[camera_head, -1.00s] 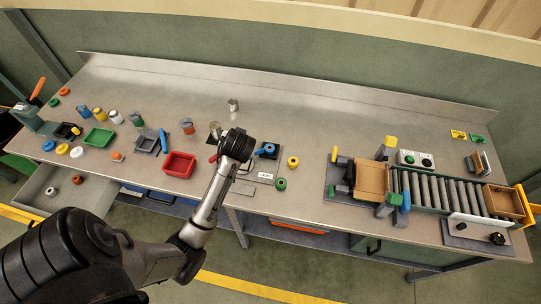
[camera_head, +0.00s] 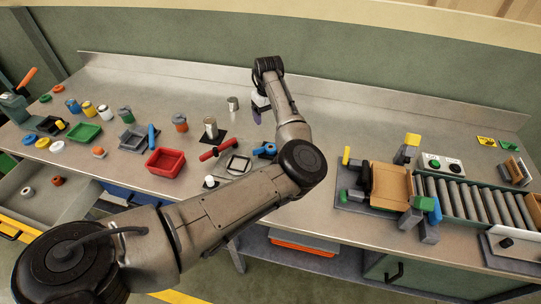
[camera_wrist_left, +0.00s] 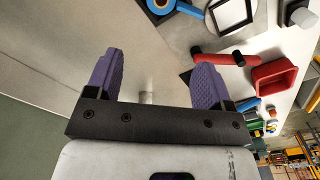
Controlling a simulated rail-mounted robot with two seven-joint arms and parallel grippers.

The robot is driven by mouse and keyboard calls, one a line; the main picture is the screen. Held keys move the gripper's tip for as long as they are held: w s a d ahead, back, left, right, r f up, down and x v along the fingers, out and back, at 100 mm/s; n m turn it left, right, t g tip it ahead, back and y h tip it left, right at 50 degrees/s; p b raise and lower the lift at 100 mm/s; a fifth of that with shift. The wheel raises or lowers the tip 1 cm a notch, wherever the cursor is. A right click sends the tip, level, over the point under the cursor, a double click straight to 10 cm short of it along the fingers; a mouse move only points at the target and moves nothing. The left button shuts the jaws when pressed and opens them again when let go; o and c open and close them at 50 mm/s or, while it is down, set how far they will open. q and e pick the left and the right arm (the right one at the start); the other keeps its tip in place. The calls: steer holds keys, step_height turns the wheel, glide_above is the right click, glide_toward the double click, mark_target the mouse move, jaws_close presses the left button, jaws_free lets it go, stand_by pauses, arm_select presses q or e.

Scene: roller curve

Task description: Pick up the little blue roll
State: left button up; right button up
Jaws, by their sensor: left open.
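The little blue roll (camera_head: 264,149) lies on the steel bench near the middle, just in front of my left gripper, partly beside my forearm. In the left wrist view the blue roll (camera_wrist_left: 160,7) shows at the top edge, partly cut off. My left gripper (camera_head: 257,115) is above the bench toward the back, with purple fingers. In the left wrist view its two fingers (camera_wrist_left: 157,65) are spread with nothing held between them; the roll is beyond the fingertips. My right gripper is not in view.
A red bin (camera_head: 165,162) is further left. A roller conveyor (camera_head: 470,197) fills the right. The bench behind the roll is mostly clear.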

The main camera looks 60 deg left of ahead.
arm_select(q)
steer(key=f, duration=0.1)
glide_above(270, 146)
steer(key=f, duration=0.4)
steer(key=f+b, duration=0.1)
steer(key=f, duration=0.1)
steer(key=shift+w+a+f, duration=0.15)
steer(key=shift+a+f, duration=0.05)
steer(key=shift+a, duration=0.1)
steer(key=shift+s+d+f+b, duration=0.1)
steer(key=shift+f+b, duration=0.05)
steer(key=shift+f, duration=1.45)
steer(key=shift+s+d+f+b, duration=0.1)
steer(key=shift+f+b, duration=0.05)
steer(key=shift+f, duration=1.45)
steer(key=c, duration=1)
